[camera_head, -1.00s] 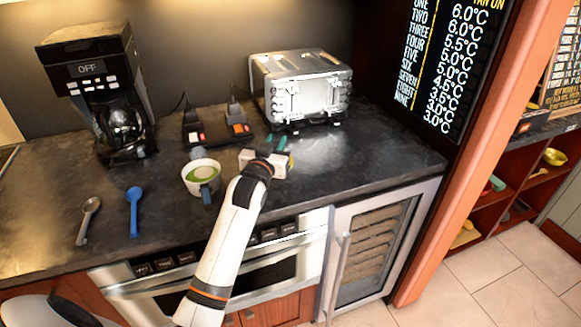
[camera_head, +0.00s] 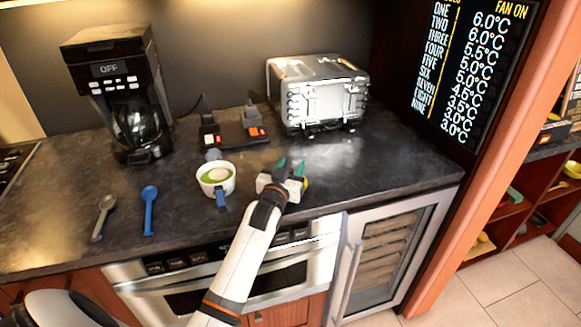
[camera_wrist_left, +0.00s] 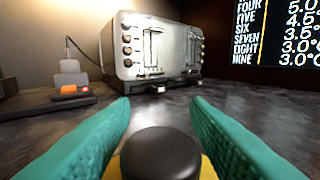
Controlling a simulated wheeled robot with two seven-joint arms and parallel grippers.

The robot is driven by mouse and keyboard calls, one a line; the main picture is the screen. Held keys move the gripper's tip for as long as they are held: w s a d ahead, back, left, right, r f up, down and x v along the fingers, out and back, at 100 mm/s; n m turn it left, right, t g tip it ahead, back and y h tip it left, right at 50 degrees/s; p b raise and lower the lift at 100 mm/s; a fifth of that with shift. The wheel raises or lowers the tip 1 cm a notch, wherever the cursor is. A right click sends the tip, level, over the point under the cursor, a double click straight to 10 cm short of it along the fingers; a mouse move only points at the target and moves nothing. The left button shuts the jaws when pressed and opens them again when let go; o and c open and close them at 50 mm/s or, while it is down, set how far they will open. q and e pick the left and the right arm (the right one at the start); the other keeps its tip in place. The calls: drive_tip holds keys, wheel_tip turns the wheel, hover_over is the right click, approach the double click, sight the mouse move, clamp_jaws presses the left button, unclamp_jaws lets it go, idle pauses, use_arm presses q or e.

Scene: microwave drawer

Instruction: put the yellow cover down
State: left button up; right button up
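The yellow cover (camera_wrist_left: 208,168) shows as a yellow rim around a black round knob (camera_wrist_left: 162,154) at the bottom of the left wrist view. In the head view only a small yellow edge (camera_head: 305,184) shows beside my left gripper (camera_head: 289,167); the rest is hidden behind it. Whether the cover touches the counter cannot be told. My right gripper is not in view.
A white mug (camera_head: 229,183) with green contents stands left of the gripper. A toaster (camera_head: 318,92), a black device (camera_head: 236,132) and a coffee maker (camera_head: 118,85) stand behind. Two spoons lie at left. Dark counter (camera_head: 385,165) to the right is clear.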

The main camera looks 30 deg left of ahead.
use_arm(q)
drive_tip(key=shift+r, duration=0.2)
drive_tip(key=shift+s+d+f, duration=0.1)
drive_tip(key=shift+s, duration=0.2)
drive_tip(key=b+v, duration=0.1)
drive_tip(key=v, duration=1)
drive_tip(key=shift+s, duration=0.25)
